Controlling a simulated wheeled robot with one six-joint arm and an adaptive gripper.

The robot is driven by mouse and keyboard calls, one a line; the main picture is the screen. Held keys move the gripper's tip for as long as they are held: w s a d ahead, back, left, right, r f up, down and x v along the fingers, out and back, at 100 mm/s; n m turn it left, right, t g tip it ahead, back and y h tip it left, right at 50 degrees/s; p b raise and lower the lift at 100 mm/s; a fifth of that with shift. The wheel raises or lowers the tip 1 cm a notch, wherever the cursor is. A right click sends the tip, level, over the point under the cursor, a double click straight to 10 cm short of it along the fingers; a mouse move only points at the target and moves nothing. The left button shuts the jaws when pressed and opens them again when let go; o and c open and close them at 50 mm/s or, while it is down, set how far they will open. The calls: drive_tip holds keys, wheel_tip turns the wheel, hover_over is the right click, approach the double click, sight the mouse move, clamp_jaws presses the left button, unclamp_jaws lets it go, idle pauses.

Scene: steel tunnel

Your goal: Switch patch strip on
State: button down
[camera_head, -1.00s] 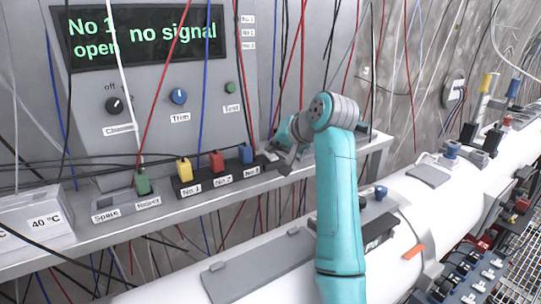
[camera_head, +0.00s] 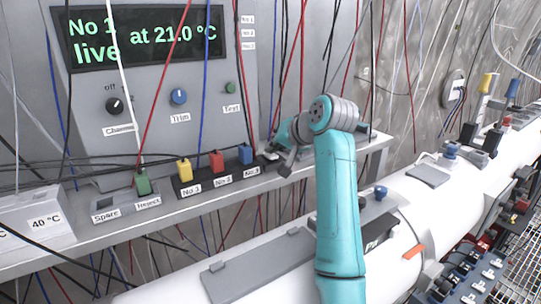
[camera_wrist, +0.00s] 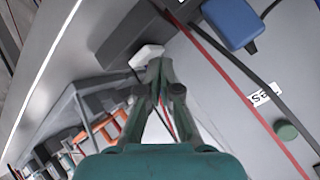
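The black patch strip (camera_head: 190,190) lies on the grey ledge, with a yellow plug (camera_head: 184,171), a red plug (camera_head: 217,162) and a blue plug (camera_head: 245,154) above labels No 1 to No 3. The blue plug also shows in the wrist view (camera_wrist: 232,20). My gripper (camera_head: 277,160) is at the strip's right end. In the wrist view its fingertips (camera_wrist: 160,66) are together, close to a white rocker-like piece (camera_wrist: 147,55); I cannot tell whether they touch. The display (camera_head: 146,38) reads "No 1 live at 21.0 °C".
A green plug (camera_head: 143,182) stands in the Spare/Reject block (camera_head: 110,206). A white 40 °C box (camera_head: 38,212) is at the left. Loose cables hang in front of the panel (camera_head: 150,90). A white pipe (camera_head: 265,265) runs below the ledge.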

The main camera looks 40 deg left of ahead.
sight(275, 156)
drive_tip(key=shift+s+f, duration=0.1)
drive_tip(key=shift+f, duration=0.4)
drive_tip(key=shift+r, duration=0.65)
drive_tip(key=shift+s+d+r, duration=0.1)
drive_tip(key=shift+d+r, duration=0.1)
drive_tip(key=shift+r, duration=1.1)
drive_tip(key=shift+d+r, duration=0.15)
drive_tip(key=shift+r, duration=1.15)
